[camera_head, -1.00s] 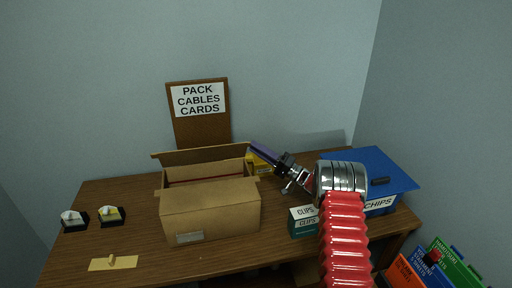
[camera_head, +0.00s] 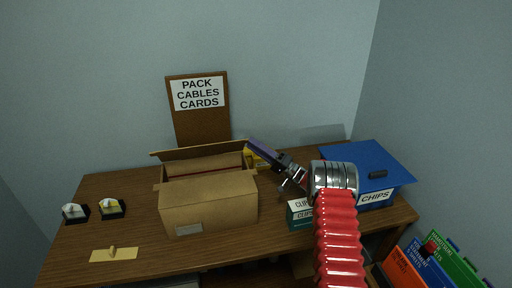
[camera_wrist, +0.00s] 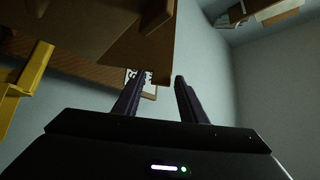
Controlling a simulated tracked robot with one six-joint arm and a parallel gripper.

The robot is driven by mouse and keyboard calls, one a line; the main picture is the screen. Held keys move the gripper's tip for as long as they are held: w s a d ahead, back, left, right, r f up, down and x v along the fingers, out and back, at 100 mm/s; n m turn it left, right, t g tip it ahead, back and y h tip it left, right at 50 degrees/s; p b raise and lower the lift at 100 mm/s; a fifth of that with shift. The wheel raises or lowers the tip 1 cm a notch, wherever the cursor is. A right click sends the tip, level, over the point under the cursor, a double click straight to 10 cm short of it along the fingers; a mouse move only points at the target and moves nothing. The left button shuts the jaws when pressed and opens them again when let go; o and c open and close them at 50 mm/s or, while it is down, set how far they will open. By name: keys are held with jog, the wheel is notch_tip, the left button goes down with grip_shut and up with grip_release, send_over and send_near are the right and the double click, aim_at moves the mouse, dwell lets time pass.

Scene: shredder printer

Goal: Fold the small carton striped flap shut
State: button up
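An open brown carton (camera_head: 208,208) stands on the table, with its back flap (camera_head: 195,152) raised. A thin red line shows inside it; I cannot make out a striped flap clearly. My gripper (camera_head: 251,143) is at the carton's back right corner, its dark purple fingers pointing up and left. In the wrist view, the two fingers of my gripper (camera_wrist: 163,78) stand apart with nothing held between them. Brown cardboard (camera_wrist: 95,30) fills the upper left there, close to the left finger. Whether a finger touches it, I cannot tell.
A yellow object (camera_head: 258,160) sits behind the carton's right side. A teal CLIPS box (camera_head: 301,218) and a blue-lidded CHIPS bin (camera_head: 365,165) stand to the right. A brown sign board (camera_head: 202,129) stands behind. The table's front left holds small items.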

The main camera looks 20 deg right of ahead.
jog(key=shift+o, duration=0.5)
jog(key=shift+r, duration=0.1)
notch_tip(320, 180, up, 10)
dwell(0.4)
